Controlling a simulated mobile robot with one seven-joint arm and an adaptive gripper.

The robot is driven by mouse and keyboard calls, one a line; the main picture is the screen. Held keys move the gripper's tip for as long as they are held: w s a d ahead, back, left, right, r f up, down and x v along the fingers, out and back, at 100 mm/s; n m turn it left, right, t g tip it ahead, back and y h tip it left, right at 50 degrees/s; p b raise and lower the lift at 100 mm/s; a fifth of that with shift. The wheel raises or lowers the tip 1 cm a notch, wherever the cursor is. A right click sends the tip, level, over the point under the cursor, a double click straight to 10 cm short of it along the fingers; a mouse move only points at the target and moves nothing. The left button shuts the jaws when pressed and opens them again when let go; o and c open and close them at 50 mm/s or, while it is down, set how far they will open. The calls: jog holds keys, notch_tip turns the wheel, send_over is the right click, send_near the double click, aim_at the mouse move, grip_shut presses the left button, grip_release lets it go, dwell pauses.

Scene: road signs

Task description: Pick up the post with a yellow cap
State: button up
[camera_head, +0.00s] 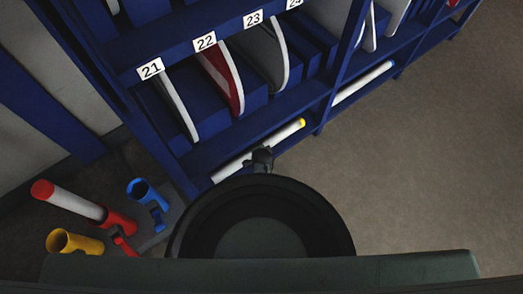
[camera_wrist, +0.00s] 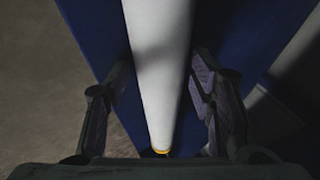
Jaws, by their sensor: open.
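The white post with a yellow cap (camera_head: 302,123) lies on the low blue shelf in the head view, its middle partly hidden behind my arm. In the wrist view the white post (camera_wrist: 160,60) runs down the middle, with a thin yellow edge at its lower end. My gripper (camera_wrist: 161,72) is open, with one finger on each side of the post. The post looks free of both fingers; how deep it sits between them I cannot tell. In the head view my gripper is mostly hidden under my dark round arm link.
A red-capped post (camera_head: 65,200) stands tilted in a red holder. Blue (camera_head: 142,190) and yellow (camera_head: 72,242) holders stand nearby. Numbered sign slots (camera_head: 205,42) are above. The floor at right is clear.

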grip_shut()
jog(key=shift+r, duration=0.1)
dwell(0.6)
